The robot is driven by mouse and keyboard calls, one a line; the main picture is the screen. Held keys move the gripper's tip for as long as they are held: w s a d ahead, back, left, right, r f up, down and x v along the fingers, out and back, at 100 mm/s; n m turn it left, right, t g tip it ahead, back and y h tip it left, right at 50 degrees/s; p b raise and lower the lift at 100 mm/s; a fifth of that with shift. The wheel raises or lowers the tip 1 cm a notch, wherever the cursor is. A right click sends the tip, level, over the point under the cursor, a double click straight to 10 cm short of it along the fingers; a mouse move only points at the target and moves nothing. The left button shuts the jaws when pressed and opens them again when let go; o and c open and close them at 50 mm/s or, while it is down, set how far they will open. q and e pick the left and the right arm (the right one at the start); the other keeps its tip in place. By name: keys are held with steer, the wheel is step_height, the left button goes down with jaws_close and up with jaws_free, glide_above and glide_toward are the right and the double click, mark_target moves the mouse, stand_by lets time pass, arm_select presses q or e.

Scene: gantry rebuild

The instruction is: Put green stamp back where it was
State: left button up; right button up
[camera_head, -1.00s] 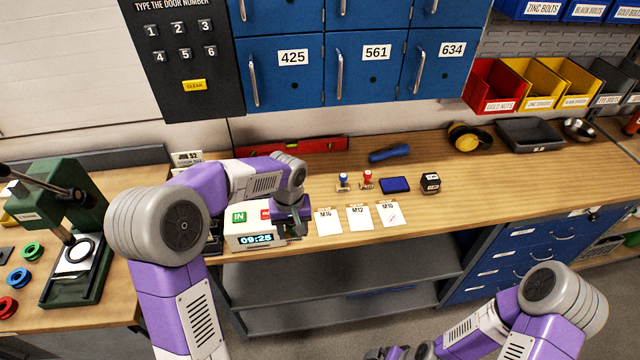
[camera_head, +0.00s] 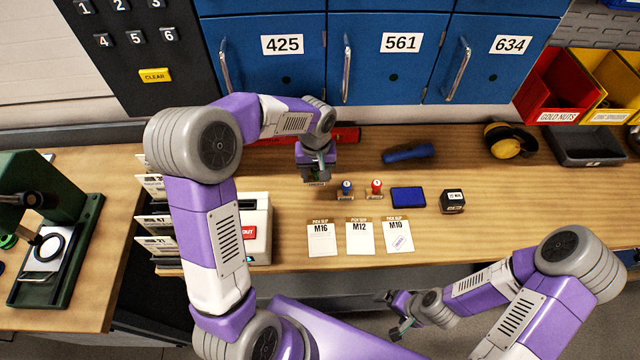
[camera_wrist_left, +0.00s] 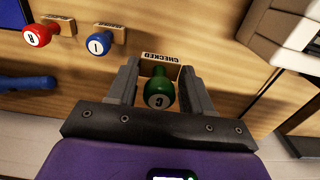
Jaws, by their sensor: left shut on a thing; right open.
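My left gripper (camera_head: 316,172) is shut on the green stamp, just left of the blue stamp (camera_head: 346,187) and red stamp (camera_head: 376,187). In the left wrist view the green stamp (camera_wrist_left: 160,92) has a round green knob and a wooden base marked CHECKED, held between the two fingers. The blue stamp (camera_wrist_left: 100,42) and red stamp (camera_wrist_left: 38,34) show there too. I cannot tell whether the green stamp touches the bench. My right gripper (camera_head: 396,314) is open and empty in front of the bench.
A blue ink pad (camera_head: 408,197) and a black block stamp (camera_head: 452,201) stand right of the stamps. Paper slips M16 (camera_head: 321,238), M12 (camera_head: 360,238) and M10 (camera_head: 398,236) lie in front. A red level (camera_head: 347,135) and blue-handled tool (camera_head: 408,153) lie behind.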

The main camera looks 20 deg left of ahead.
mark_target(316, 181)
arm_select(q)
steer(key=f, duration=0.4)
steer(key=shift+s+f, duration=0.2)
steer(key=shift+w+f, duration=0.1)
steer(key=shift+f, duration=1.5)
steer(key=shift+f+b, duration=0.15)
steer(key=shift+b, duration=0.2)
steer(key=o, duration=0.8)
steer(key=shift+o, duration=0.2)
step_height(316, 181, up, 12)
steer(key=shift+r+p, duration=0.2)
steer(key=shift+p, duration=0.45)
